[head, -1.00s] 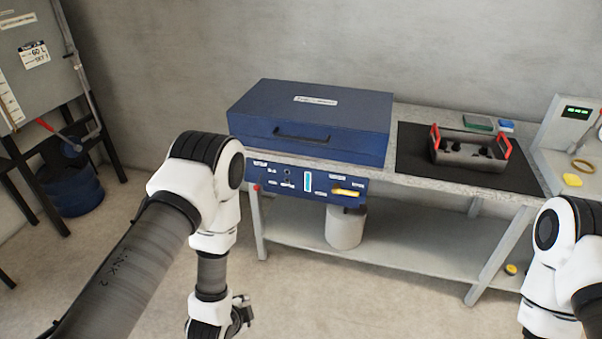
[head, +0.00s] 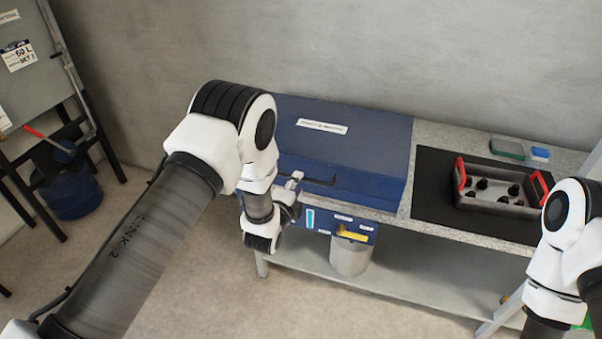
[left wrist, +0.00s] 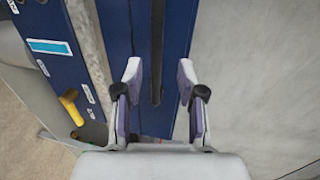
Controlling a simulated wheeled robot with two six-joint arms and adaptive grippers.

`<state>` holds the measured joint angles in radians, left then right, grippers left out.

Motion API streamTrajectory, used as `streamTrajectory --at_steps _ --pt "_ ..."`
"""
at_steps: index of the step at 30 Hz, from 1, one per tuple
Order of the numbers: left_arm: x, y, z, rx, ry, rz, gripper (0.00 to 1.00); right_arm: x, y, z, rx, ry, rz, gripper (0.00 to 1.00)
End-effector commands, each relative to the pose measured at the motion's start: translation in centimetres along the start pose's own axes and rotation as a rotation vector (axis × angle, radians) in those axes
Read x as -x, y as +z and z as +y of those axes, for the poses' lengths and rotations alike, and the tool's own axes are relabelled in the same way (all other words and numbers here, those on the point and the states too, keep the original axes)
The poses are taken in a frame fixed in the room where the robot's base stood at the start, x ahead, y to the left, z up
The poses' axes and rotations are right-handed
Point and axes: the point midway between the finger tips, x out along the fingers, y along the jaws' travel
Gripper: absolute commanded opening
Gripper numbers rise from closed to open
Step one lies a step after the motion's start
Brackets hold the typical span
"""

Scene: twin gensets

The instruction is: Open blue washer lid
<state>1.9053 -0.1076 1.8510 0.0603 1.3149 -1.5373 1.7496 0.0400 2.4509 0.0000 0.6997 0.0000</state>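The blue washer (head: 345,145) stands on the bench with its lid down; a white label lies on top. A dark bar handle (head: 322,182) runs along its front, partly hidden by my left arm. My left gripper (head: 292,187) is at the left end of that handle. In the left wrist view my left gripper (left wrist: 160,76) is open, and the dark handle (left wrist: 157,45) runs between its two fingers in the picture. Whether the fingers touch it I cannot tell. My right arm shows at the right edge of the head view; its gripper is out of view.
A control panel with a yellow handle (head: 353,236) is below the washer's front. A metal tray with red handles (head: 497,202) holds dark parts on a black mat (head: 432,200). A bucket (head: 350,257) sits under the bench. A blue drum (head: 68,195) stands at left.

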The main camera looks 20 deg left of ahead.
Motion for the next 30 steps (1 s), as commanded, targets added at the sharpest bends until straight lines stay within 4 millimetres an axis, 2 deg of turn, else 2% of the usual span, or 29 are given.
streamTrajectory --at_steps 3,6,15,17,18,19,26,30 --pt "-2.3 0.1 -0.1 0.001 -0.001 -0.001 0.39 0.7 -0.1 0.0 0.000 0.000 0.001 0.40" --pt "-3.6 0.1 0.0 0.001 0.001 -0.001 0.39 0.9 -0.1 0.0 0.000 0.000 0.002 0.40" --pt "-4.2 0.1 0.1 0.001 0.002 -0.001 0.39 0.9 -0.1 0.0 0.000 0.000 0.001 0.40" --pt "-4.2 0.1 0.1 0.001 0.002 -0.001 0.18 0.9 -0.1 0.0 0.000 0.000 0.001 0.40" --pt "-4.2 0.1 0.1 0.001 0.002 -0.001 0.04 0.9 -0.1 0.0 0.000 0.000 0.001 0.40" --pt "-4.2 0.1 0.1 0.001 0.002 -0.001 0.00 0.9 -0.1 0.0 0.000 0.000 0.002 0.40" --pt "-4.2 0.1 0.0 0.001 0.003 -0.001 0.00 0.9 -0.1 0.0 0.000 0.000 0.002 0.40" --pt "-4.2 0.0 -0.7 0.001 0.013 0.000 0.00 1.4 -0.1 0.0 0.000 0.000 0.002 0.40"
